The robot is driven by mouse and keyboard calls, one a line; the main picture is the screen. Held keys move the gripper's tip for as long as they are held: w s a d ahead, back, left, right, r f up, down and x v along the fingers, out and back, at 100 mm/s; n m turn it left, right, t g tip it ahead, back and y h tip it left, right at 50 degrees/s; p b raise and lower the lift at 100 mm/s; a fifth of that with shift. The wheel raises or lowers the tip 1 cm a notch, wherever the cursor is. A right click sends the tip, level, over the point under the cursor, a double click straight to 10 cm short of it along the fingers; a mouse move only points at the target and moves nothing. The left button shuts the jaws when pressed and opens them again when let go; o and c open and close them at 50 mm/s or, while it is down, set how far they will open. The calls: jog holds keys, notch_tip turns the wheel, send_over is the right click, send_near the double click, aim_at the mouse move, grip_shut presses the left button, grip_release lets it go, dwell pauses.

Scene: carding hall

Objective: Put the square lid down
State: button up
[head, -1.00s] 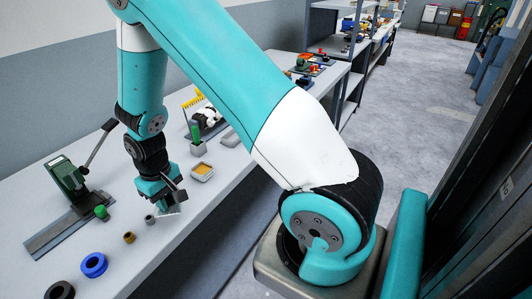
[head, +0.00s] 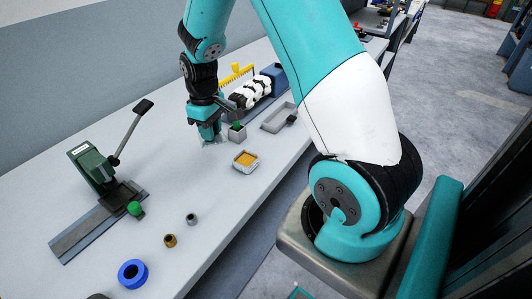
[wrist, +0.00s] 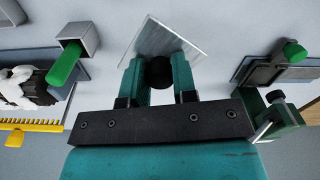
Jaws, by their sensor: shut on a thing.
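The square lid is a clear, glassy plate with a round black knob. In the wrist view the lid (wrist: 150,38) lies beyond my fingertips, turned at an angle, with its near part hidden by the fingers. My gripper (wrist: 159,76) is shut on the knob, one teal finger on each side. In the head view my gripper (head: 208,134) points down over the bench, and a pale sliver of the lid (head: 212,143) shows beneath it. I cannot tell whether the lid touches the bench.
A grey square pot (head: 237,134) with a green handle stands close to my gripper's right. A small tray with orange contents (head: 245,162) lies nearer. A green lever press (head: 95,170) stands left. Two small bushings and a blue ring (head: 133,273) lie in front. Bench between press and gripper is clear.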

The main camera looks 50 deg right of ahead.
jog(key=s+d+r+n+b, duration=0.2)
jog(key=d+r+n+b, duration=0.1)
jog(key=d, duration=0.6)
notch_tip(320, 180, up, 5)
jog(key=n+b, duration=0.3)
jog(key=n, duration=0.1)
send_over(271, 150)
notch_tip(271, 150, down, 19)
jog(key=shift+s+r+p, duration=0.1)
jog(key=shift+p, duration=0.4)
jog(key=o, duration=0.9)
